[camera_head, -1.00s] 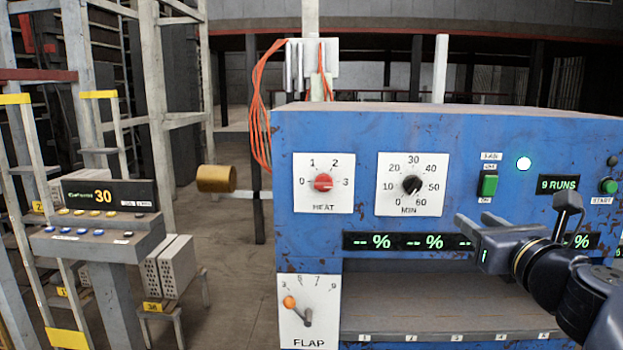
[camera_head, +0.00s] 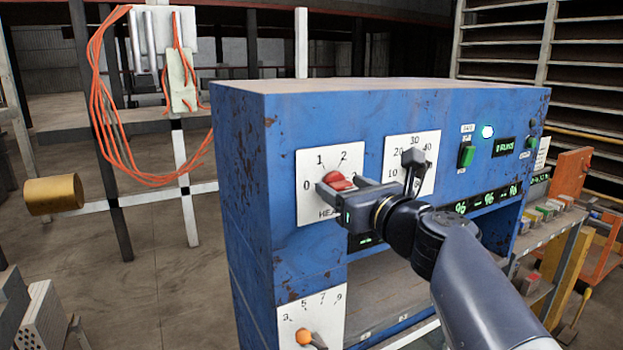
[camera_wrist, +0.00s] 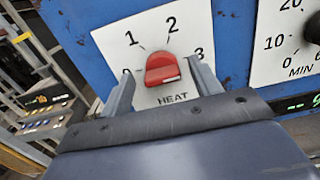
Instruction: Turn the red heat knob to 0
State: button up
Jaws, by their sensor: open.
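The red heat knob (camera_head: 334,179) sits on a white dial plate (camera_head: 309,211) marked 0 to 3, on the left of the blue machine's front. In the wrist view the knob (camera_wrist: 163,67) is in the middle, its ridge lying roughly level; I cannot tell which mark it points to. My gripper (camera_head: 343,187) is at the knob, partly covering it in the head view. In the wrist view my gripper's (camera_wrist: 163,84) two fingers are spread, one on each side of the knob. A gap shows on both sides; it is not gripped.
The black MIN dial (camera_wrist: 312,28) is just right of the heat plate. Below is the flap lever with an orange knob (camera_head: 304,337). A brass cylinder (camera_head: 54,194) on a bar stands left of the machine. A shelf with small blocks (camera_head: 541,212) is at the right.

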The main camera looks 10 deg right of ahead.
jog(key=shift+w, duration=0.25)
jog(key=shift+s, duration=0.1)
jog(key=c, duration=1)
